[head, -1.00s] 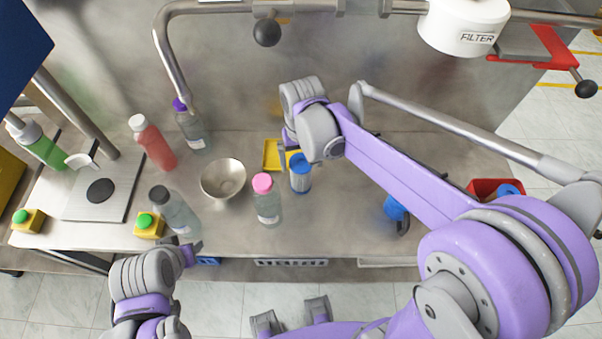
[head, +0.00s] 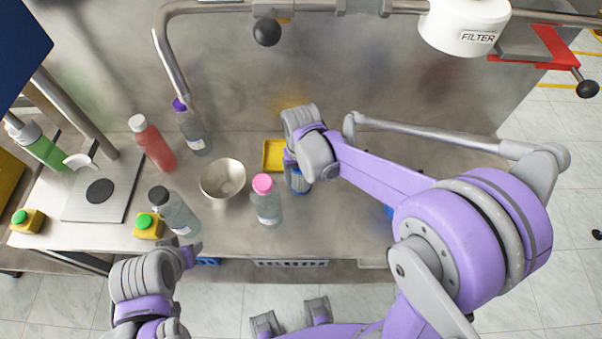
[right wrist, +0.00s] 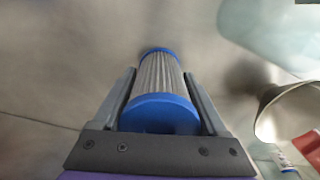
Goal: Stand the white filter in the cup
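The white pleated filter with blue end caps (right wrist: 158,82) stands on the steel table (head: 330,230). In the head view the filter (head: 298,182) is partly hidden under my right gripper (head: 297,165). In the right wrist view the right gripper (right wrist: 160,98) has one finger on each side of the filter, with narrow gaps, so it looks open around it. A steel bowl-like cup (head: 223,180) stands to the left; it also shows at the right of the right wrist view (right wrist: 292,108). My left gripper (head: 190,252) is low at the table's front edge; its fingers are not clear.
A pink-capped bottle (head: 266,203) stands between the cup and the filter. Red (head: 158,150), purple-capped (head: 193,135) and black-capped (head: 178,215) bottles stand around the cup. A yellow tray (head: 273,152) lies behind the filter. A blue item is mostly hidden behind my right arm.

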